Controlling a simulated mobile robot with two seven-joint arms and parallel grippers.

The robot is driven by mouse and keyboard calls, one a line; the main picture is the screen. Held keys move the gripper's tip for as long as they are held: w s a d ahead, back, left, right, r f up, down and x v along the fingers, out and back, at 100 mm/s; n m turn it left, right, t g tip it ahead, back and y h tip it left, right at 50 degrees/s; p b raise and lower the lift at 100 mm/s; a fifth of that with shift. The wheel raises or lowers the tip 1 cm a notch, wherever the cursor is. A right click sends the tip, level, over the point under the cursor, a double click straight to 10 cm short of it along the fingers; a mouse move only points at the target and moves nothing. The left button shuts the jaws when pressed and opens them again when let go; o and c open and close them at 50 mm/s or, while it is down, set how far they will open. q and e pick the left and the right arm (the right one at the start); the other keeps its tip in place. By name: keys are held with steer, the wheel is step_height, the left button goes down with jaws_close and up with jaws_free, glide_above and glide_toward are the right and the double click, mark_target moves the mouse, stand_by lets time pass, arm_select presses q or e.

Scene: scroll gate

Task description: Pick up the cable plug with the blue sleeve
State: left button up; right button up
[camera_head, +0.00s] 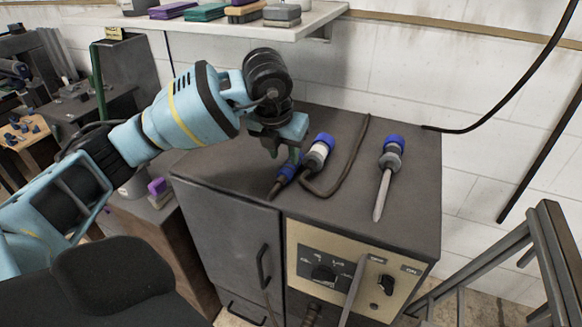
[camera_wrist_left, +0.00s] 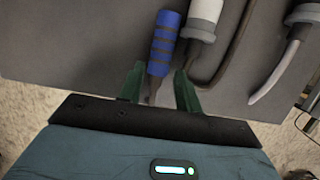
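The cable plug with the blue ribbed sleeve (camera_head: 288,172) lies near the front edge of the dark cabinet top, partly hidden by my left gripper in the head view. In the left wrist view the blue sleeve (camera_wrist_left: 165,45) lies ahead of and between my left gripper's green fingers (camera_wrist_left: 159,67). The left gripper (camera_head: 282,150) is open, with visible gaps beside the plug's dark tail. Whether a fingertip touches the sleeve is unclear. My right gripper is not in view.
A white-bodied plug with a blue end (camera_head: 318,152) lies close on the right, its dark cable (camera_head: 347,165) looping behind. The cabinet top (camera_head: 345,215) is clear in front; a shelf (camera_head: 300,22) overhangs behind.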

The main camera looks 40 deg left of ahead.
mark_target(289, 165)
arm_select(q)
steer(key=shift+w+x, duration=0.15)
steer(key=shift+x, duration=1.3)
steer(key=shift+w+x, duration=0.15)
steer(key=shift+x, duration=1.25)
steer(key=shift+r, duration=0.1)
steer(key=shift+c, duration=0.3)
jaws_close()
